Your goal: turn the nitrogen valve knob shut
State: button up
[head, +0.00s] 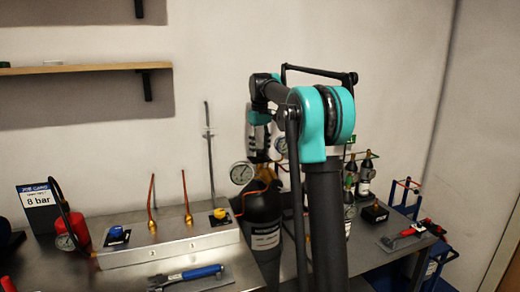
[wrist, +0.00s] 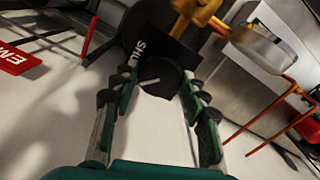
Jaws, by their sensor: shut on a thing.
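The valve knob (wrist: 158,80) is black and round with a white pointer line, in the middle of the wrist view. A black plate (wrist: 142,48) beside it carries white letters that begin "SHU"; the rest is hidden. My gripper (wrist: 161,88) is shut on the knob, one finger on each side. In the head view my gripper (head: 259,150) is above a black gas cylinder (head: 265,237) with a white label too small to read. The knob is hidden there. Brass fittings (wrist: 200,14) and a round gauge (wrist: 264,48) are close by; the gauge also shows in the head view (head: 241,172).
A blue-handled tool (head: 188,275) lies in front. Small dark cylinders (head: 364,176) stand at right.

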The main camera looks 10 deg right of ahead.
aim_at(260, 151)
jog(key=m, duration=0.4)
jog(key=shift+m, duration=0.3)
jog(key=m, duration=0.4)
jog(key=shift+m, duration=0.4)
jog(key=o, duration=1.2)
jog(key=shift+c, duration=0.2)
jog(key=shift+r, duration=0.15)
notch_tip(260, 151, up, 12)
